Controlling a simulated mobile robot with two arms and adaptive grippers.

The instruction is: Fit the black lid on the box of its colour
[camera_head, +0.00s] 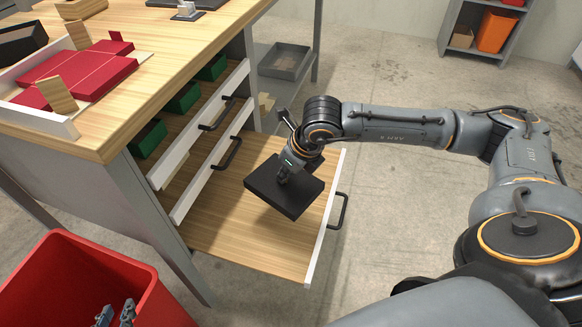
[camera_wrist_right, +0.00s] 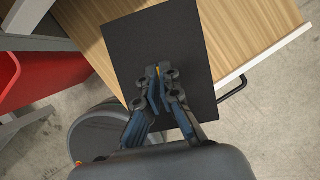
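The black lid (camera_head: 284,186) is a flat dark square held tilted over the open drawer. My right gripper (camera_head: 284,172) is above it with its fingers closed at the lid's middle; the grasped part is hidden. In the right wrist view the lid (camera_wrist_right: 185,60) shows beyond the close-set fingertips of the gripper (camera_wrist_right: 158,75). A black box-like object (camera_head: 20,42) stands at the worktop's left edge, cut off by the frame, so I cannot see inside it. My left gripper (camera_head: 116,313) is low at the bottom left, in front of the red bin, with its fingers apart and empty.
The pulled-out wooden drawer (camera_head: 225,215) is empty below the lid. Upper drawers hold green boxes (camera_head: 183,98). A white tray (camera_head: 40,118) with red pieces sits on the worktop (camera_head: 150,60). The red bin (camera_head: 70,280) stands at the lower left.

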